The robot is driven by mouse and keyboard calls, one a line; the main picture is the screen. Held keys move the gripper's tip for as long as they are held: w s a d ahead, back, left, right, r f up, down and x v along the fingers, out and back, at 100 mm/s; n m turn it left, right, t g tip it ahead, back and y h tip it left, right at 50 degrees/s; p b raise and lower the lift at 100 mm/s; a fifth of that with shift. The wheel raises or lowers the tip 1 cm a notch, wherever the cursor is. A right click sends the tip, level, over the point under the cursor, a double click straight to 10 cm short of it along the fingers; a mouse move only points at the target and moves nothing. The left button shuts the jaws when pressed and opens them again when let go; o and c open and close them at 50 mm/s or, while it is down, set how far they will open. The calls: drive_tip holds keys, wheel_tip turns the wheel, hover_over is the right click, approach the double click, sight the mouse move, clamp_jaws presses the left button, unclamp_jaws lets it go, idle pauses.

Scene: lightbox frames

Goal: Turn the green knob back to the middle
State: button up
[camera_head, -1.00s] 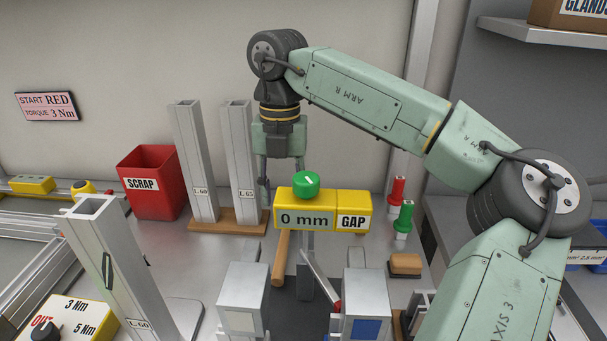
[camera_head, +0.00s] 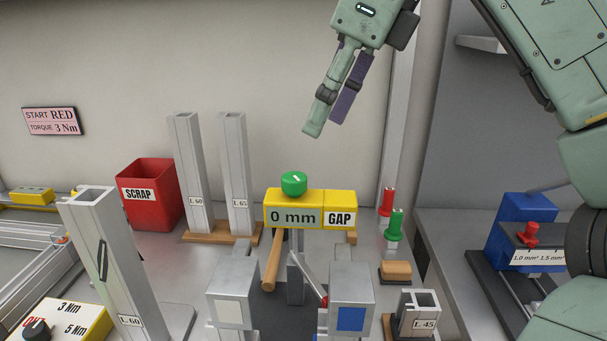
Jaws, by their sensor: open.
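The green knob (camera_head: 294,184) sits on top of a yellow gauge box (camera_head: 340,197) whose front reads "0 mm" and "GAP". A short white mark shows on the knob, close to pointing straight away with a slight slant; its exact angle is hard to tell. My gripper (camera_head: 327,126) hangs tilted above and a little right of the knob, clear of it. Its two fingers are apart with nothing between them. The knob is fully in view.
Upright profiles (camera_head: 235,170) stand on a wooden base behind left, near a red scrap bin (camera_head: 150,195). A red button post (camera_head: 387,202) and a green one (camera_head: 394,225) stand right of the gauge. Metal clamp blocks (camera_head: 351,290) stand in front. Air around the knob is clear.

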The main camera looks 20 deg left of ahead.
sight(295, 176)
drive_tip(key=x, duration=1)
drive_tip(key=shift+c, duration=0.6)
clamp_jaws()
